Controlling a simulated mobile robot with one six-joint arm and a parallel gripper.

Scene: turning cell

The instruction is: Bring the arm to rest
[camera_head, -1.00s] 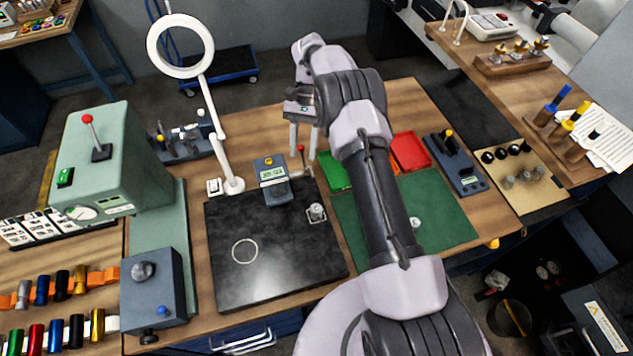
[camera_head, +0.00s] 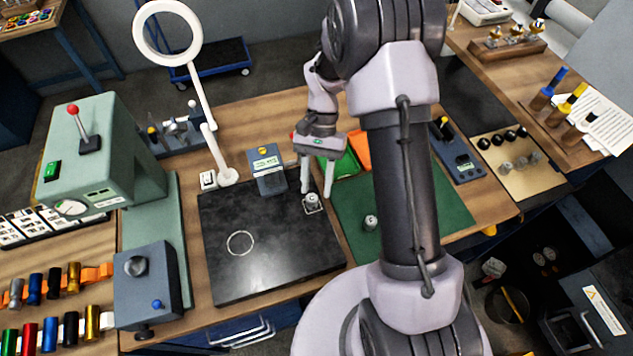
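My gripper (camera_head: 317,190) hangs from my arm over the right edge of the black plate (camera_head: 240,285). Its two fingers point down and stand apart, with a gap between them. A small metal part (camera_head: 312,203) sits on the plate close below and between the fingertips. I cannot tell how high the fingers are above it. A second small metal part (camera_head: 370,222) stands on the green mat (camera_head: 350,240), apart from the gripper.
A grey-blue gauge with display (camera_head: 268,170) stands just left of my gripper. A ring lamp (camera_head: 167,32) rises at the back left. A green press (camera_head: 105,150) stands left.

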